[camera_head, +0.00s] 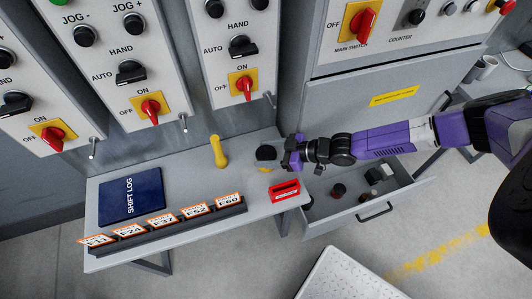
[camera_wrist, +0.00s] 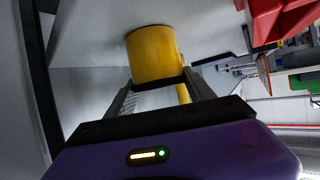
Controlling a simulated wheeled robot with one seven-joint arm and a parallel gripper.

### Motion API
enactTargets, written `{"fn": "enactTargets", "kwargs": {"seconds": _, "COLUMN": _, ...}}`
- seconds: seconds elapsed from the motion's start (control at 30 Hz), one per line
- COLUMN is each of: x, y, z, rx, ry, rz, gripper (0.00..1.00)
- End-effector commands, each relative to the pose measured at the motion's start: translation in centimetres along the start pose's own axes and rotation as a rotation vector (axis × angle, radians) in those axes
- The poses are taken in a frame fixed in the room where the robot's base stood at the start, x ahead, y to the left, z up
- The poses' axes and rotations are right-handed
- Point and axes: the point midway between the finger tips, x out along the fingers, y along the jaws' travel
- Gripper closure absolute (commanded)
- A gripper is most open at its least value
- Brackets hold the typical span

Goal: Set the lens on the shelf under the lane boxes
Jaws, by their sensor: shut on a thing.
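The lens, a yellow cylinder (camera_wrist: 153,55), sits between the fingertips of my gripper (camera_wrist: 155,88) in the wrist view. In the head view my gripper (camera_head: 280,158) is over the right end of the grey shelf (camera_head: 190,185) under the lane boxes. A little of the yellow lens (camera_head: 264,168) shows there, below a dark round shape. My gripper is shut on the lens. I cannot tell whether the lens touches the shelf.
A yellow handle-like object (camera_head: 218,152) stands left of my gripper. A red holder (camera_head: 284,190) is at the shelf's right front. The shift log (camera_head: 131,196) and a tag rack (camera_head: 170,229) are further left. An open drawer (camera_head: 365,205) holds several items.

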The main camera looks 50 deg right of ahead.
Motion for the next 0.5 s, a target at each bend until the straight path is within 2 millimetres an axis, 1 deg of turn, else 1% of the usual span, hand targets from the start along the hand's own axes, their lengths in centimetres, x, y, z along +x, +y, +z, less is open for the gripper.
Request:
{"fn": "enactTargets", "kwargs": {"seconds": 0.33, "x": 0.15, "y": 0.03, "z": 0.32, "rx": 0.0, "ry": 0.001, "rz": 0.0, "gripper": 0.78}}
{"fn": "enactTargets", "kwargs": {"seconds": 0.37, "x": 0.15, "y": 0.03, "z": 0.34, "rx": 0.0, "ry": 0.0, "rz": 0.0, "gripper": 0.36}}
{"fn": "enactTargets", "kwargs": {"seconds": 0.4, "x": 0.11, "y": 0.04, "z": 0.26, "rx": 0.0, "ry": 0.0, "rz": 0.0, "gripper": 0.28}}
{"fn": "enactTargets", "kwargs": {"seconds": 0.47, "x": 0.11, "y": 0.03, "z": 0.26, "rx": 0.0, "ry": 0.0, "rz": 0.0, "gripper": 0.17}}
{"fn": "enactTargets", "kwargs": {"seconds": 0.5, "x": 0.11, "y": 0.03, "z": 0.26, "rx": 0.0, "ry": 0.0, "rz": 0.0, "gripper": 0.16}}
